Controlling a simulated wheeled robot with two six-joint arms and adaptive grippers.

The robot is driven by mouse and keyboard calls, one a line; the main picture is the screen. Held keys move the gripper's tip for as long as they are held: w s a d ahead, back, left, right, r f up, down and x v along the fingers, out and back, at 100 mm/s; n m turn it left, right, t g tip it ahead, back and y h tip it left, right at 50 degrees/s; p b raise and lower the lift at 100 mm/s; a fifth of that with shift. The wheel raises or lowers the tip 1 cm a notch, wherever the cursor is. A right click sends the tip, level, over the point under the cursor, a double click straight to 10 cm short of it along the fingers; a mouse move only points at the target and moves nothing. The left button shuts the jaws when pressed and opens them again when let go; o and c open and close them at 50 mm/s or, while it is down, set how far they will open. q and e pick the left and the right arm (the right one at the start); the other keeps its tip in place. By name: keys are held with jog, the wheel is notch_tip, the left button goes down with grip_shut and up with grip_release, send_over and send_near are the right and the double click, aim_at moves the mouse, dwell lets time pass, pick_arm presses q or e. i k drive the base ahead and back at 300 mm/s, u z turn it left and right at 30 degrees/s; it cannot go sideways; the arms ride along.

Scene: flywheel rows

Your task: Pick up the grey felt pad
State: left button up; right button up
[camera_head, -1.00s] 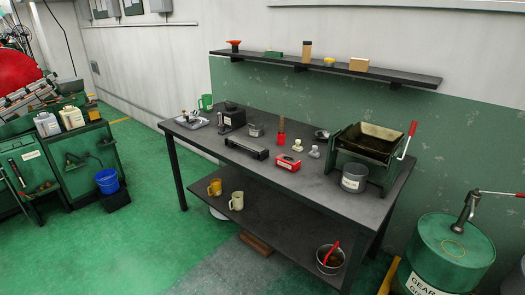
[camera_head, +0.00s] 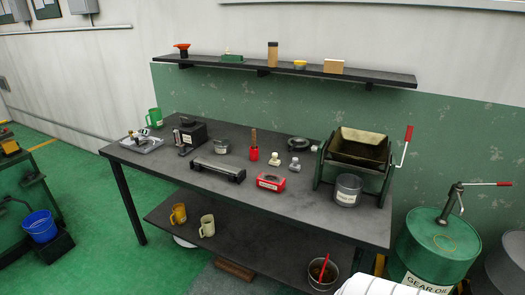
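I cannot pick out a grey felt pad for certain in this view. The dark workbench (camera_head: 200,217) carries several small things. A long dark block with a grey top (camera_head: 217,169) lies near its front edge. A small grey tin (camera_head: 221,147) stands behind that block. A dark round object (camera_head: 299,144) lies toward the back, too small to identify.
A green hopper machine (camera_head: 355,165) with a red-handled lever stands at the bench's right end, a grey can (camera_head: 348,190) before it. A grey tray (camera_head: 142,146) and green mug (camera_head: 154,117) are at the left. A gear oil drum (camera_head: 437,245) stands right. Green floor is open front left.

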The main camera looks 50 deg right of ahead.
aim_at(294, 166)
jog(key=z, duration=0.2)
jog(key=i, duration=1)
jog(key=z, duration=1.2)
jog(key=i, duration=0.65)
jog(key=z, duration=0.75)
